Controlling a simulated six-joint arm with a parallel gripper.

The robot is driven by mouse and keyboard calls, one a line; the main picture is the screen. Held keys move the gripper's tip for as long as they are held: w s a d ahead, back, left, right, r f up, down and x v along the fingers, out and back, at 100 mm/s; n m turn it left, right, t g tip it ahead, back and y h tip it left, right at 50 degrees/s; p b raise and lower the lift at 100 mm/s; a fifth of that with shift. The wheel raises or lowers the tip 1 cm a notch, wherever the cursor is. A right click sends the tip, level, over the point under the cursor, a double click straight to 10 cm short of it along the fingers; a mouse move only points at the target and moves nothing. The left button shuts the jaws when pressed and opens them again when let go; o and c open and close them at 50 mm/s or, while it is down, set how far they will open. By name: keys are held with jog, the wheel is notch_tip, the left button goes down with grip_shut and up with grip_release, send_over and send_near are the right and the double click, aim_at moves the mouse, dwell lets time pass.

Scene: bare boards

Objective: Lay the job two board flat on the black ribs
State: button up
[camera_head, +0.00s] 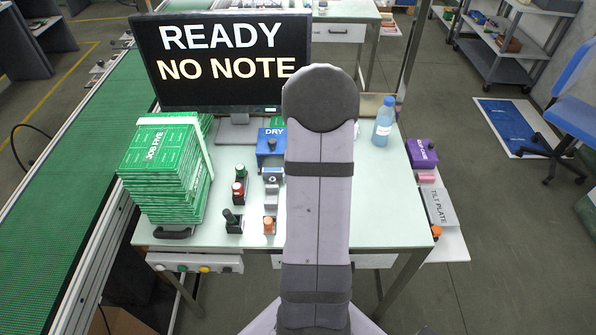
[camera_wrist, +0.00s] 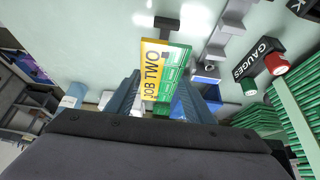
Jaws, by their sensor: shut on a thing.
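In the wrist view the job two board (camera_wrist: 152,72), yellow and green with "JOB TWO" lettering, is between the two fingers of my gripper (camera_wrist: 160,88), which is shut on it. Its lettered face is towards the camera. A small dark block (camera_wrist: 166,27) shows at the board's far end; I cannot tell whether it is one of the black ribs or whether the board touches it. In the head view my arm hides the gripper, the board and the middle of the table.
A strapped stack of green boards (camera_head: 165,165) stands left on the table (camera_head: 385,200). A monitor (camera_head: 220,60) reading "READY NO NOTE" is behind. A blue DRY box (camera_head: 270,145) and several small holders are left of my arm; a blue bottle (camera_head: 384,122) is right.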

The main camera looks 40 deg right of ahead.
dwell(0.4)
notch_tip(320, 180, down, 8)
jog(key=b, duration=0.8)
jog(key=shift+f, duration=0.1)
jog(key=shift+f+b, duration=0.45)
jog(key=shift+b, duration=0.15)
jog(key=o, duration=1.2)
jog(key=shift+c, duration=0.2)
jog(key=shift+r, duration=0.1)
jog(key=p+v, duration=0.4)
jog(key=v, duration=0.3)
jog(key=shift+a+r, duration=0.1)
jog(key=p+v, duration=0.4)
jog(key=v, duration=0.3)
jog(key=shift+r+p, duration=0.15)
jog(key=shift+p, duration=0.15)
